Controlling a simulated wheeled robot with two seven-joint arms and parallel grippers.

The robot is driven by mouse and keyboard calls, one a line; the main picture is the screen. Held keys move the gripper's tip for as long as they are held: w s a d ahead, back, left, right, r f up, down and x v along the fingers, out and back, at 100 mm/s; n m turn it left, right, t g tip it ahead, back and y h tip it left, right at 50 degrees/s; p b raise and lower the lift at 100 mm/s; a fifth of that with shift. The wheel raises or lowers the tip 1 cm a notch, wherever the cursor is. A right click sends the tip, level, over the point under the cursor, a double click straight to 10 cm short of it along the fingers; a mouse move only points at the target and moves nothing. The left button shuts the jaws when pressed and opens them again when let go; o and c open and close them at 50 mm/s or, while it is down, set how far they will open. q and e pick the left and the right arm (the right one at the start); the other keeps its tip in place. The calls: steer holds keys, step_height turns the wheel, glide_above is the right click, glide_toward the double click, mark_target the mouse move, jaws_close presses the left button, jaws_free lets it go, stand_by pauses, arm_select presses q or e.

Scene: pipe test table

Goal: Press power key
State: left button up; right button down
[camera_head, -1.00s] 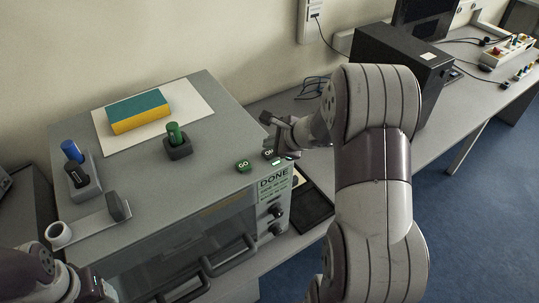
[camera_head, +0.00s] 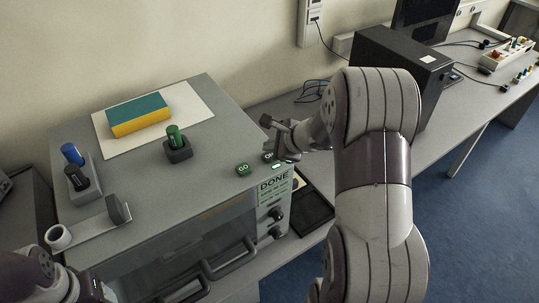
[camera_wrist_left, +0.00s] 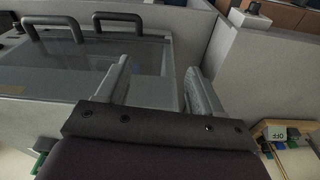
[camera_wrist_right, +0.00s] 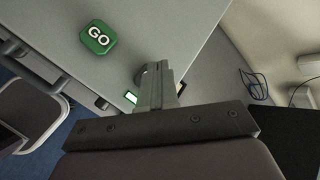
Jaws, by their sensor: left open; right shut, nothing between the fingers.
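A small black key (camera_head: 268,156) with white lettering, too small to read surely, sits on the grey machine's top near its front right corner. A green GO key (camera_head: 243,169) is to its left, and also shows in the right wrist view (camera_wrist_right: 98,37). My left gripper (camera_wrist_left: 160,82) is open and empty before the machine front.
The grey machine (camera_head: 215,105) carries a teal and yellow sponge (camera_head: 138,115) on a white sheet, a green-topped peg (camera_head: 175,140) in a block, and a blue-topped peg (camera_head: 72,154). Door handles (camera_head: 230,260) jut from its front.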

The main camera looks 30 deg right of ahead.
stand_by(0.8)
steer(key=shift+f+b, duration=0.45)
steer(key=shift+b, duration=0.15)
steer(key=shift+f+b, duration=0.45)
steer(key=shift+b, duration=0.1)
stand_by(0.4)
stand_by(0.3)
steer(key=shift+r+p, duration=0.65)
steer(key=shift+r, duration=0.2)
step_height(320, 180, up, 5)
steer(key=p, duration=0.4)
